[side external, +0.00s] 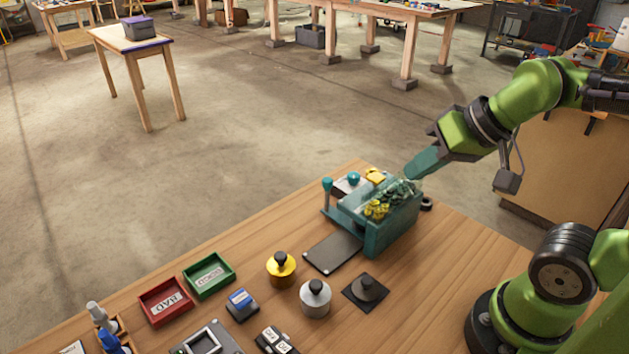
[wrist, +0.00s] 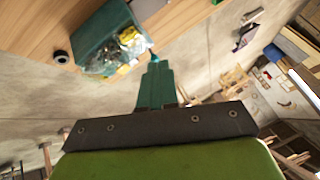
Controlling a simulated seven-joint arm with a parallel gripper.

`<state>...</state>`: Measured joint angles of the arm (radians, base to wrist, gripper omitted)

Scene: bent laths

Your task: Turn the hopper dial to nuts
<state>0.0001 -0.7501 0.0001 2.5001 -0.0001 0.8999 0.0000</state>
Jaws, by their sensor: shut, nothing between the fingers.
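The teal hopper (side external: 392,232) stands at the far edge of the wooden table, with yellow and dark pieces showing in its clear-topped bin. It also shows at the upper left of the wrist view (wrist: 97,38). A black round knob (side external: 426,203) sticks out at its right side and shows in the wrist view (wrist: 61,57); it may be the dial. No dial marking is readable. My gripper (side external: 410,174), with teal fingers, is shut and empty, close above the hopper's back right end. In the wrist view its fingertips (wrist: 154,62) point past the bin's edge.
A teal-balled lever (side external: 327,184) stands left of the hopper. A dark plate (side external: 332,253), yellow weight (side external: 281,268), grey weight (side external: 315,298) and black knobbed plate (side external: 366,291) lie in front. Red (side external: 166,301) and green (side external: 208,275) trays are left.

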